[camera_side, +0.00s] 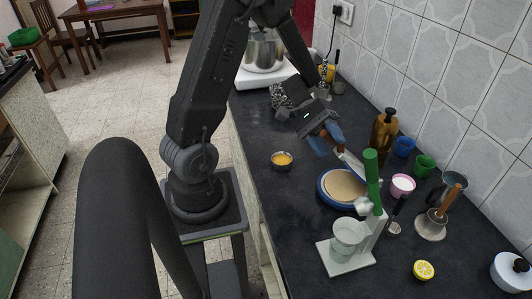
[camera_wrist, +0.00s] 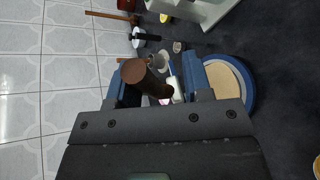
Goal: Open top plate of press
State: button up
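The press (camera_side: 323,190) is a round blue base on the dark counter with a flat tan dough disc (camera_side: 343,184) in it. It also shows at the right in the wrist view (camera_wrist: 250,97). The disc is uncovered. A pale slanted part (camera_side: 352,164), perhaps the raised top plate seen nearly edge-on, stands above the base's back edge. My gripper (camera_side: 326,142) is above and behind the base, with its blue fingers around a brown handle (camera_wrist: 145,78). Whether both fingers touch the handle is hidden.
A white press stand with a green lever (camera_side: 371,168) stands close in front of the base. A brown bottle (camera_side: 383,135), blue and green cups (camera_side: 424,165) and a pink cup (camera_side: 402,186) are to the right. A small bowl (camera_side: 282,161) is left; counter around it is clear.

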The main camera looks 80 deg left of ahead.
jog(key=s+f+m+t, duration=0.1)
jog(key=s+f, duration=0.1)
jog(key=f, duration=0.2)
jog(key=s+f+m+t, duration=0.1)
jog(key=s+f+m, duration=0.1)
jog(key=f, duration=0.3)
jog(key=s+f+m+t+h, duration=0.1)
jog(key=s+f+m, duration=0.1)
jog(key=f, duration=0.3)
jog(key=shift+s, duration=0.25)
jog(key=v, duration=1.4)
jog(key=shift+f, duration=0.15)
